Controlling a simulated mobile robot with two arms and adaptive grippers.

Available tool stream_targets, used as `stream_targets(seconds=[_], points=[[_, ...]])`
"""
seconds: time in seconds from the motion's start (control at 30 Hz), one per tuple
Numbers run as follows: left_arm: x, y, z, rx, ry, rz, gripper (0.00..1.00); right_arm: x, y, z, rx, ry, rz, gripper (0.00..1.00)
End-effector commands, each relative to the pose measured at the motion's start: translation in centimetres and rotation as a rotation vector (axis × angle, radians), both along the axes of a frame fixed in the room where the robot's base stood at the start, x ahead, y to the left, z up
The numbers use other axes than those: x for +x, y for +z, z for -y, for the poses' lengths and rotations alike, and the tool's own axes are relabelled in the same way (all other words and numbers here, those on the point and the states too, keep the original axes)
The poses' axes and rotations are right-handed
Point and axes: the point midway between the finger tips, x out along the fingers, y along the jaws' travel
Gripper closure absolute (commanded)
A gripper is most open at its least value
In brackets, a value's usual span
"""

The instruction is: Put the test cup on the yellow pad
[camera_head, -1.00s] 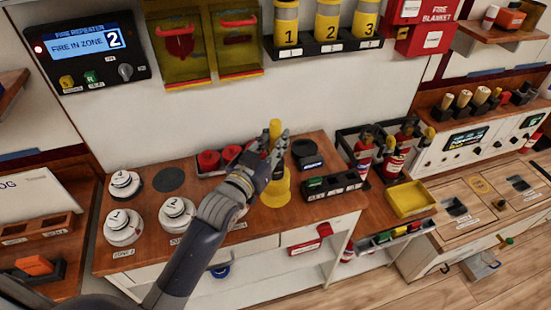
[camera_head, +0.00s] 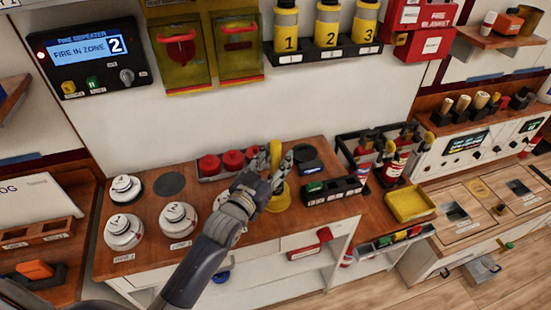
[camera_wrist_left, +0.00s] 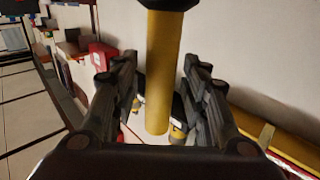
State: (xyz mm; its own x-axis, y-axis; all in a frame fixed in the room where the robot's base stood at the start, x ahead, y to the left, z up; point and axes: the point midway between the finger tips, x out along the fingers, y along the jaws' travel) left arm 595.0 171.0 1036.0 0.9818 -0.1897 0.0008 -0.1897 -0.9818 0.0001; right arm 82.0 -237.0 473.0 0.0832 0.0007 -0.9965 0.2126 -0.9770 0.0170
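My left gripper (camera_head: 274,160) is around the handle, one finger on each side. In the left wrist view the yellow handle (camera_wrist_left: 160,85) runs between the fingers (camera_wrist_left: 160,75), with gaps showing on both sides, so the gripper looks open. I cannot separate a yellow pad from the cup's yellow base; any pad beneath is hidden or merges with it. My right gripper is not in view.
White detectors (camera_head: 123,230) stand on the bench's left. Red items (camera_head: 232,160) sit behind the gripper. A black rack (camera_head: 333,191) stands close to the cup's right. A dark disc (camera_head: 169,185) lies bare at the back left. A yellow tray (camera_head: 410,203) is farther right.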

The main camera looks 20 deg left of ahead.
Motion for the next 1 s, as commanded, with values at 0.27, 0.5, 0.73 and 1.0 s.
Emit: stream_targets(seconds=[0.27, 0.5, 0.73, 1.0], points=[[0.0, 0.4, 0.0, 0.0, 0.0, 0.0, 0.59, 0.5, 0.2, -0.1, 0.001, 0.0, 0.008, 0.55], [-3.1, 0.0, -0.6, 0.0, -0.001, -0.003, 0.59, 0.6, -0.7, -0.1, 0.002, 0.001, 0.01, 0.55], [-7.7, 0.0, -1.5, 0.0, 0.0, -0.003, 0.59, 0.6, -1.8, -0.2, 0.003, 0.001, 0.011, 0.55], [-11.1, 0.1, -2.1, 0.0, 0.0, -0.001, 0.59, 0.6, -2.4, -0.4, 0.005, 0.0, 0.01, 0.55]])
